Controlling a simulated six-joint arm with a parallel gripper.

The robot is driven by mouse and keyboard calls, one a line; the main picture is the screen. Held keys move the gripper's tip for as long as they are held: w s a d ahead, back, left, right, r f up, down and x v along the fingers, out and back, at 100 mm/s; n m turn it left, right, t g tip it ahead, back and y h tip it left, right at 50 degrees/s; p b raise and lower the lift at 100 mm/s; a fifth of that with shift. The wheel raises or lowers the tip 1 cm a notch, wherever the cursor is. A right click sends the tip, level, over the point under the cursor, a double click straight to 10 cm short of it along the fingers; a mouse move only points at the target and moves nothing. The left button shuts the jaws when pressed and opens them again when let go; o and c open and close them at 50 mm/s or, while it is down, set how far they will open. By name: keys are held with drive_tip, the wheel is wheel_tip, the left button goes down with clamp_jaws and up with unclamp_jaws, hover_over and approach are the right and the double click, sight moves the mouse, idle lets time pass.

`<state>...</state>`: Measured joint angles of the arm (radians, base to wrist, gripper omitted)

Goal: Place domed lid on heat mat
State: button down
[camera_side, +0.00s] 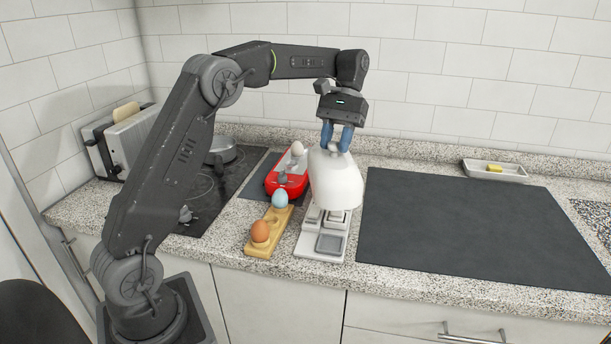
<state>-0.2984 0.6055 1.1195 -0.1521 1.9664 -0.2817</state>
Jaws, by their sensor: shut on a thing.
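The domed lid (336,182) is a smooth white dome, held above the counter and slightly tilted. My gripper (338,145) is shut on the small knob at its top, with blue fingers either side. The lid hangs over the back part of a white device and hides part of it. A large flat dark mat (470,230) lies to the right, bare and apart from the lid. A smaller dark mat (258,187) shows under a red appliance at the left. I cannot tell which one is the heat mat.
The white device (312,248) has grey pads. Left of it, a wooden holder (262,245) carries a brown egg (260,232) and a blue egg (280,198). The red appliance (286,184) stands behind, with a white egg (297,148). A tray (495,172) sits at the back right.

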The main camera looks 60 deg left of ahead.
sight(319, 142)
drive_tip(key=a+n+t+h, duration=0.1)
drive_tip(key=a+n, duration=0.2)
drive_tip(key=w+a+n+t+h, duration=0.1)
drive_tip(key=a+n+t, duration=0.1)
drive_tip(key=a+n, duration=0.1)
drive_tip(key=a+n+t+h, duration=0.1)
drive_tip(key=a+n, duration=0.2)
drive_tip(key=shift+w+a+f+n+t, duration=0.2)
drive_tip(key=shift+a+n+t, duration=0.1)
drive_tip(key=shift+n, duration=0.1)
drive_tip(key=s+a+r+n+t+y, duration=0.1)
drive_tip(key=s+a+n+t+y, duration=0.1)
drive_tip(key=a+n, duration=0.9)
drive_tip(key=s+a+r+n+t+y, duration=0.2)
drive_tip(key=a+n+t+y, duration=0.3)
drive_tip(key=a+n, duration=0.6)
drive_tip(key=shift+s+a+y, duration=0.4)
drive_tip(key=shift+s+a, duration=0.3)
drive_tip(key=shift+a, duration=0.1)
drive_tip(key=w+d+f, duration=0.1)
drive_tip(key=w+f, duration=0.1)
drive_tip(key=w, duration=0.1)
drive_tip(key=w+d+f, duration=0.2)
drive_tip(key=w, duration=0.2)
drive_tip(key=w+d+f, duration=0.2)
drive_tip(key=w+f, duration=0.1)
drive_tip(key=shift+w, duration=0.25)
drive_tip(key=shift+f, duration=1.8)
